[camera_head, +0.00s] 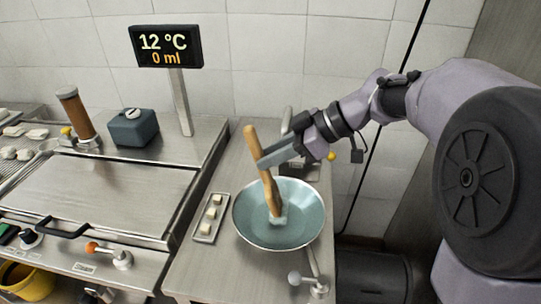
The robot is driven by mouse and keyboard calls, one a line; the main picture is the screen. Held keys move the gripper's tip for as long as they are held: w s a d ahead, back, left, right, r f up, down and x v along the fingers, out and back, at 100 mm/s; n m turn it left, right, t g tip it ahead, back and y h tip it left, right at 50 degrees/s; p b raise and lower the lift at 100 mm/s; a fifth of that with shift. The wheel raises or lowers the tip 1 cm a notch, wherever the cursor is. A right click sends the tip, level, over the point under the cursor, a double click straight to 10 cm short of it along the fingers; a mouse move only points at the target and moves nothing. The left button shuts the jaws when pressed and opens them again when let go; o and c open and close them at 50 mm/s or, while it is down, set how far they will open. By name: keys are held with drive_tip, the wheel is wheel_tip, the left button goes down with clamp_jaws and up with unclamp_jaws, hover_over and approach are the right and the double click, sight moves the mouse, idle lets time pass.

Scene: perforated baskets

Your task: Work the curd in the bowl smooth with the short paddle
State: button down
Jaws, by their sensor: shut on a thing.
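A pale blue-green bowl (300,236) with a metal rim stands on the steel counter right of centre. My gripper (264,160) reaches in from the right above the bowl's back edge and is shut on the wooden handle of the short paddle (263,172). The paddle leans slightly, its top toward the left. Its pale lower end is down inside the bowl, near the middle. I cannot make out the curd apart from the bowl's pale inside and the paddle's end.
A small tray (205,236) with several pale cubes lies just left of the bowl. A display (166,46) on a post reads 12 °C and 0 ml. A dark blue-grey container (133,127) and a brown cylinder (75,112) stand at the back left. A lever tap (318,288) is at the counter's front.

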drive_tip(key=shift+w+d, duration=0.15)
drive_tip(key=shift+w, duration=0.5)
drive_tip(key=shift+s+a, duration=0.2)
drive_tip(key=shift+s, duration=0.75)
drive_tip(key=shift+w+d, duration=0.15)
drive_tip(key=shift+w, duration=0.85)
drive_tip(key=shift+s, duration=0.95)
idle(3.4)
drive_tip(key=shift+r, duration=0.15)
drive_tip(key=shift+r+p, duration=2.6)
drive_tip(key=shift+r, duration=1.85)
